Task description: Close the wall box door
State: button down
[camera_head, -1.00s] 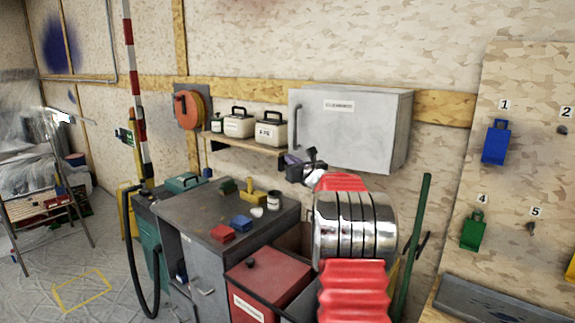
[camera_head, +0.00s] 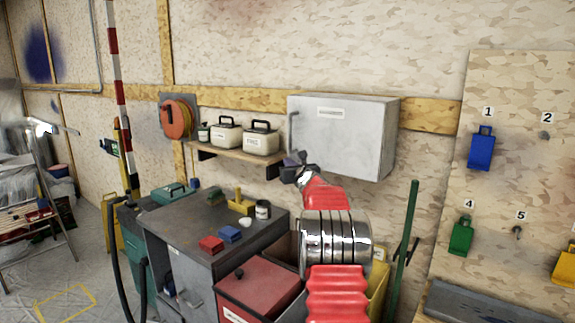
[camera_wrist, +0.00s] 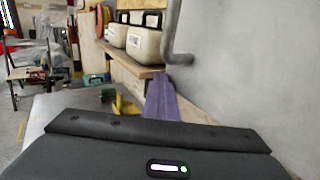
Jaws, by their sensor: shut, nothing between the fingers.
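The wall box (camera_head: 388,130) is a grey metal cabinet fixed to the wall. Its door (camera_head: 340,135) has a label and lies about flush with the box front; no gap shows. The door handle (camera_head: 293,133) is a bar on its left side, also in the wrist view (camera_wrist: 172,40). My gripper (camera_head: 290,166) is at the lower left corner of the door, just below the handle. In the wrist view my purple fingers (camera_wrist: 160,100) are together and empty, beside the grey door face (camera_wrist: 245,70). I cannot tell whether they touch it.
A shelf (camera_head: 240,156) with white cases (camera_head: 261,139) is left of the box. Below stands a workbench (camera_head: 180,225) with small blocks, and a red-lidded bin (camera_head: 258,283). A green pole (camera_head: 405,245) leans on the wall at right. The wall above the box is clear.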

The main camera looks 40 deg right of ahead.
jog(key=shift+r, duration=0.25)
jog(key=s+a, duration=0.2)
jog(key=a, duration=1.1)
jog(key=shift+s+a+f, duration=0.25)
jog(key=shift+a+f, duration=0.05)
jog(key=shift+a, duration=0.1)
